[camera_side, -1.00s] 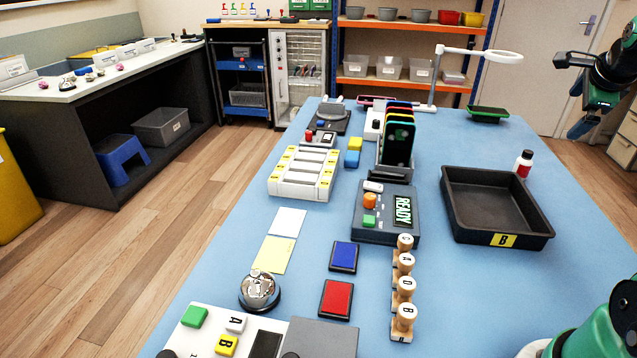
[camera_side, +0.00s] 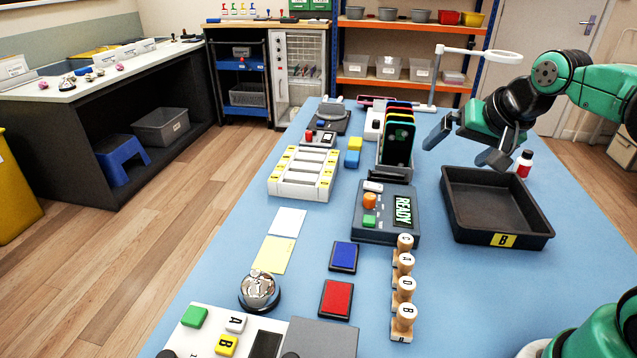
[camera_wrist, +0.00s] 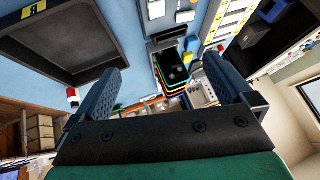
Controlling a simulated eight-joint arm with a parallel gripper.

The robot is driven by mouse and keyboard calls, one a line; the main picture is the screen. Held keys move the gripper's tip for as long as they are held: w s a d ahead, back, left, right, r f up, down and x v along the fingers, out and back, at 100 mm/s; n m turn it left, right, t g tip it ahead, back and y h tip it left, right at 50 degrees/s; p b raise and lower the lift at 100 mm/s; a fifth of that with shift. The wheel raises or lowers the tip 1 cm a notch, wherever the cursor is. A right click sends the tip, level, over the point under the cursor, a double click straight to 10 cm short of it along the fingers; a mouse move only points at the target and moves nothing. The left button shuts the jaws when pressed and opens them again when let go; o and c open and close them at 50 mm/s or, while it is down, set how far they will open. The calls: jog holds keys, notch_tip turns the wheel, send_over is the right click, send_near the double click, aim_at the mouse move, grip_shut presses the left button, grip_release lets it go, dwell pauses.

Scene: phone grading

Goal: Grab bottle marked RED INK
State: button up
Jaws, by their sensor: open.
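My gripper (camera_side: 464,145) is open and empty, in the air above the back left of the tray, left of the bottle. Both fingers (camera_wrist: 168,90) show in the wrist view with nothing between them.
The black tray B (camera_side: 546,235) is empty. A rack of phones (camera_side: 398,145) stands left of my gripper, and a white ring lamp (camera_side: 435,80) stands behind it. A READY device (camera_side: 386,230) and letter stamps (camera_side: 404,290) are nearer the front. The table's right side is mostly clear.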

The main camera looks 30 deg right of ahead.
jog(key=a+f+n, duration=0.1)
jog(key=a+n, duration=0.1)
jog(key=a+f+n+y, duration=0.1)
jog(key=a+n, duration=0.2)
jog(key=s+a+f+n, duration=0.1)
jog(key=a+f+n, duration=0.1)
jog(key=shift+s+a+n+y, duration=0.1)
jog(key=shift+a+n+y, duration=0.2)
jog(key=shift+n+y, duration=0.1)
jog(key=shift+c, duration=1.3)
jog(key=shift+s+a+n, duration=0.1)
jog(key=shift+a+n, duration=0.1)
jog(key=shift+n, duration=0.2)
jog(key=shift+c, duration=1.3)
